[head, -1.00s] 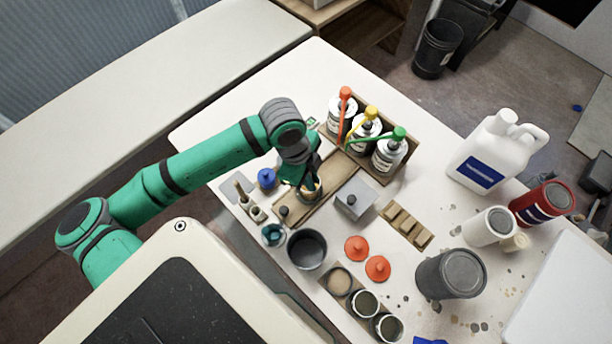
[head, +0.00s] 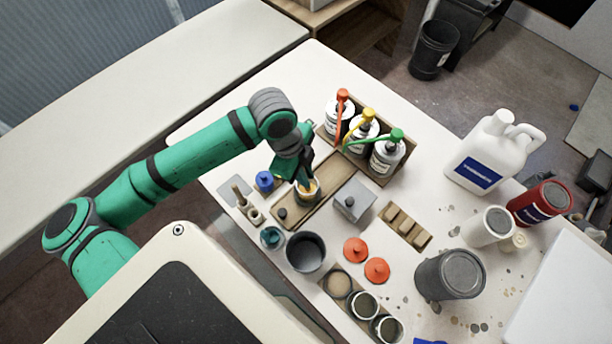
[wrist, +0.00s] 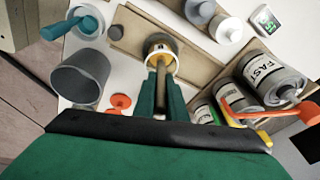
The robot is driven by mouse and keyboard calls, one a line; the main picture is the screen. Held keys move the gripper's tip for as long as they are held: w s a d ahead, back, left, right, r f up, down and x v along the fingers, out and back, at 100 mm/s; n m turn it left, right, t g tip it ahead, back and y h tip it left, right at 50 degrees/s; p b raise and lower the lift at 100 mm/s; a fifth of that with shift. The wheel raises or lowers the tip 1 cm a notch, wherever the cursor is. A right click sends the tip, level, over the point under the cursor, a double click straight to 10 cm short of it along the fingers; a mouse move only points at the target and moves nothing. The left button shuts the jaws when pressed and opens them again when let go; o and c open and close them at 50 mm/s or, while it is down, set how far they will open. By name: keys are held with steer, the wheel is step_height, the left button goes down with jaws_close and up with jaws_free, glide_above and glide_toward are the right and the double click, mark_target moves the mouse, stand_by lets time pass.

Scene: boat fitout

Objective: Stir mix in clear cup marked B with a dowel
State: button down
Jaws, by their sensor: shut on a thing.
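A small cup (head: 308,194) with amber mix inside stands on a brown wooden board (head: 285,222); in the wrist view the cup (wrist: 160,46) shows from above. No letter B can be read on it. My gripper (head: 303,182) is above the cup. In the wrist view my gripper (wrist: 161,98) is shut on a thin wooden dowel (wrist: 160,76), which points down into the cup. The dowel's lower end appears to be in the mix; whether it touches the bottom is hidden.
A rack (head: 404,166) of bottles with orange, yellow and green pumps stands behind the cup. A grey box (head: 354,197) is to its right, a dark grey pot (head: 306,251) in front, and a blue-capped item (head: 264,181) to the left.

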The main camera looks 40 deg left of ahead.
steer(key=shift+d+v, duration=0.15)
steer(key=shift+v, duration=1.25)
steer(key=shift+d+v, duration=0.15)
steer(key=shift+v, duration=1.2)
steer(key=shift+w, duration=0.1)
steer(key=shift+r, duration=0.15)
steer(key=shift+w+d+v, duration=0.15)
steer(key=shift+v, duration=0.8)
steer(key=shift+w+d+v, duration=0.1)
steer(key=shift+d+v, duration=0.05)
steer(key=shift+v, duration=0.75)
steer(key=shift+r, duration=0.1)
